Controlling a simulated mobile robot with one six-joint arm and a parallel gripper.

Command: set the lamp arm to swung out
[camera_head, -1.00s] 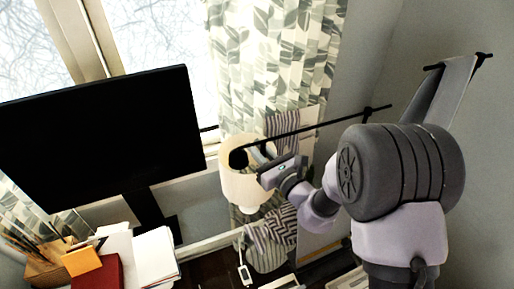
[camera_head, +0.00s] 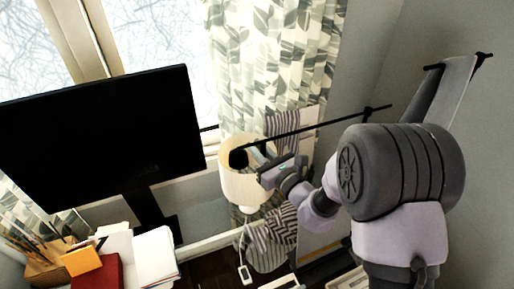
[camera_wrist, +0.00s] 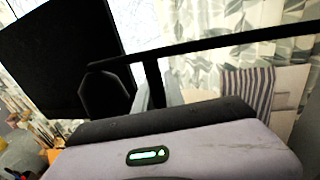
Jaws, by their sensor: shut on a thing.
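The lamp arm (camera_head: 318,124) is a thin black bar that runs from the wall at the right to a dark lamp head (camera_head: 238,158) in front of a cream lampshade. In the wrist view the bar (camera_wrist: 220,42) crosses above my gripper, with the dark head (camera_wrist: 105,97) at its left end. My gripper (camera_head: 258,152) is at the bar's left end, close beside the head. In the wrist view its pale fingers (camera_wrist: 155,92) are shut around a short black upright part under the bar. The exact contact is partly hidden by my gripper body.
A large black monitor (camera_head: 100,135) stands at the left. The cream lampshade (camera_head: 243,187) is just below the head. Leafy curtains (camera_head: 275,60) hang behind. Striped cloth (camera_head: 272,232) lies below. Books and papers (camera_head: 130,258) lie at lower left.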

